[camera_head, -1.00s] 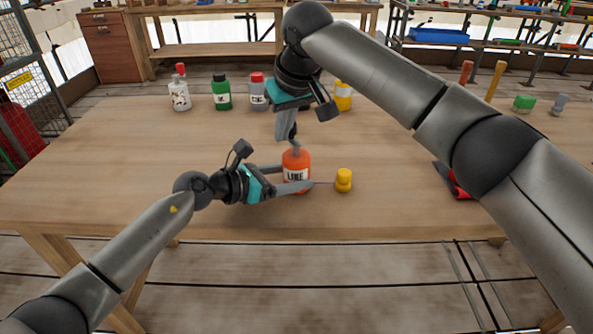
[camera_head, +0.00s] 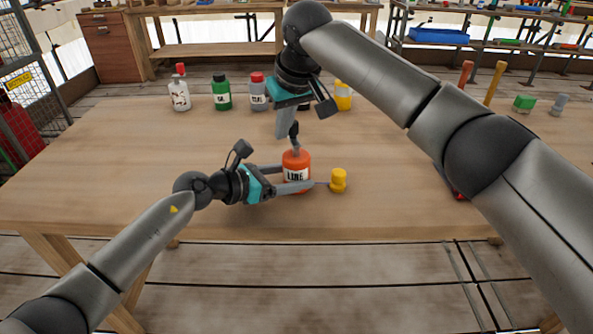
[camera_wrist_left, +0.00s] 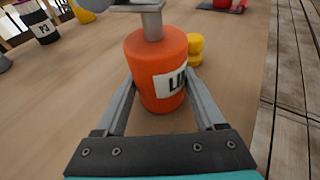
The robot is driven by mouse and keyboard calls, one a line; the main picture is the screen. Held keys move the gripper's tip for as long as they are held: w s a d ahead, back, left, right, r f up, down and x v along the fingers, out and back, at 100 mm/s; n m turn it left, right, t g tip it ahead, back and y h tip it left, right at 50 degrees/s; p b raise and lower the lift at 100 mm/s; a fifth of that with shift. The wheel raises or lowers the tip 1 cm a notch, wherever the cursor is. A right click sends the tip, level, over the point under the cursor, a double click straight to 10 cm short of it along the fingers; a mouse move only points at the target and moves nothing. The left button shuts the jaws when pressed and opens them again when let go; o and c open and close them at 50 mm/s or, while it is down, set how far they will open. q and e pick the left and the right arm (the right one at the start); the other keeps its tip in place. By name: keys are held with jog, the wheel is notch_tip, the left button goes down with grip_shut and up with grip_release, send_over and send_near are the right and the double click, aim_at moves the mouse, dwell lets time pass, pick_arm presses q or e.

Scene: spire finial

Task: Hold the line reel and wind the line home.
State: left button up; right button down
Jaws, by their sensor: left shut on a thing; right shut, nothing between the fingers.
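The orange line reel (camera_head: 296,161) with a white label stands upright on the table. My left gripper (camera_head: 297,182) is shut on it from the left, one finger on each side; the left wrist view shows the reel (camera_wrist_left: 156,60) between both fingers. My right gripper (camera_head: 294,138) points down at the top of the reel, its fingertips shut at a grey stem there. I cannot tell whether they touch it. A small yellow piece (camera_head: 338,180) stands just right of the reel. A thin line shows faintly between them. It is partly behind the reel in the left wrist view (camera_wrist_left: 195,48).
Several bottles stand along the table's back edge, among them a green one (camera_head: 221,93) and a white one with a red cap (camera_head: 180,95). A red thing (camera_head: 459,196) lies at right, mostly hidden by my right arm. The table's left part is clear.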

jog(key=shift+w+d, duration=0.1)
jog(key=shift+w, duration=0.05)
jog(key=shift+w+d, duration=0.1)
jog(key=shift+w, duration=0.15)
jog(key=shift+w+d, duration=0.2)
jog(key=shift+w, duration=0.05)
dwell(0.3)
jog(key=shift+w+d, duration=0.1)
jog(key=shift+d, duration=0.05)
dwell(0.3)
jog(key=shift+d+f, duration=0.1)
jog(key=shift+d, duration=0.05)
pick_arm(q)
jog(key=shift+s+f, duration=0.1)
jog(key=shift+s, duration=0.05)
pick_arm(e)
jog(key=shift+w+d+f, duration=0.1)
jog(key=shift+d+f, duration=0.1)
jog(key=shift+d, duration=0.2)
dwell(0.3)
jog(key=shift+a, duration=0.1)
pick_arm(q)
jog(key=shift+a+f, duration=0.1)
pick_arm(e)
jog(key=shift+a+r, duration=0.15)
jog(key=shift+a, duration=0.25)
jog(key=shift+r, duration=3.6)
